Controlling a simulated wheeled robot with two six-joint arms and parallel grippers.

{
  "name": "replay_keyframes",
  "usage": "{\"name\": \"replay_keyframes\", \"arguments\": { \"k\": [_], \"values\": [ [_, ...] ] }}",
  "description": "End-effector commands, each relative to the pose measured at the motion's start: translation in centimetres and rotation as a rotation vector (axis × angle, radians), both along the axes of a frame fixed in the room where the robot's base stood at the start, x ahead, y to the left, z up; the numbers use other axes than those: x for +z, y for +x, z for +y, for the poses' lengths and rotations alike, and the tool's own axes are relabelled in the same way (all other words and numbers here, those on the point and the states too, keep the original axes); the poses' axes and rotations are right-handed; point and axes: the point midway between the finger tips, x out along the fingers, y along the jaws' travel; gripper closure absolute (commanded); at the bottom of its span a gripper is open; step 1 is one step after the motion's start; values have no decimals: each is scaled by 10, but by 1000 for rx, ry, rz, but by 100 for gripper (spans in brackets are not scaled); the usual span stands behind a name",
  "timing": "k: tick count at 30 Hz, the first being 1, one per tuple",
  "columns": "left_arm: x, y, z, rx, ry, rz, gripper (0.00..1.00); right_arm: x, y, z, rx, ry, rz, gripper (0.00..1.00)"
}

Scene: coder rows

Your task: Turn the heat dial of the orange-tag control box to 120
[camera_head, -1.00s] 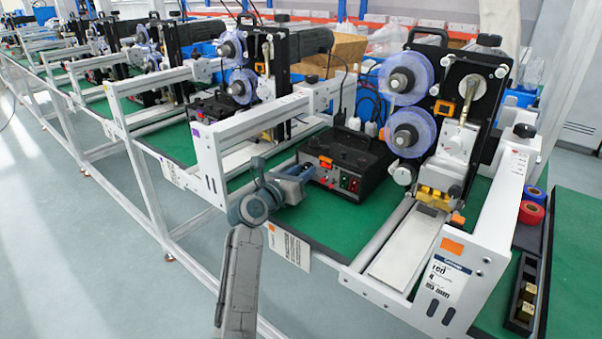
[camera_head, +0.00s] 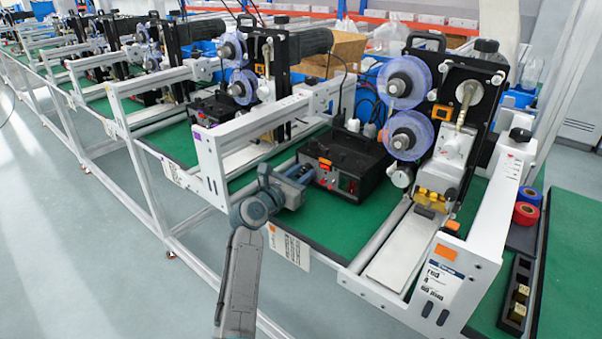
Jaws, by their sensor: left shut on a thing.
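The orange-tag control box (camera_head: 345,153) is a black box on the green bench top, with its front panel facing me. Its orange tag (camera_head: 326,161) shows at the upper left of the panel. A small lit display and red and green controls show on the panel's right part. My left gripper (camera_head: 307,173) is at the left end of this panel, shut on what appears to be the heat dial. The dial is hidden by the gripper, so its setting cannot be read. My right gripper is not in view.
A white frame beam (camera_head: 262,122) runs left of and behind my gripper. A machine with clear blue reels (camera_head: 407,82) stands right of the box. A white rail (camera_head: 384,228) and a white end frame (camera_head: 470,255) lie to the right. Similar stations continue at left.

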Motion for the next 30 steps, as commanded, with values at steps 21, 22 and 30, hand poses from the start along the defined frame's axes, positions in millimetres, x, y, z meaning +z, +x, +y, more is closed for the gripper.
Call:
{"name": "replay_keyframes", "arguments": {
  "k": [21, 22, 30],
  "values": [
    [-1, -20, 14, 2, 1, 0, 52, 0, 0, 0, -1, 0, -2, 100],
    [-1, -25, 17, 2, 1, 0, 52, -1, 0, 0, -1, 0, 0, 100],
    [-2, -70, 46, 0, 1, 2, 52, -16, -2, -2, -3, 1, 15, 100]
  ]
}}
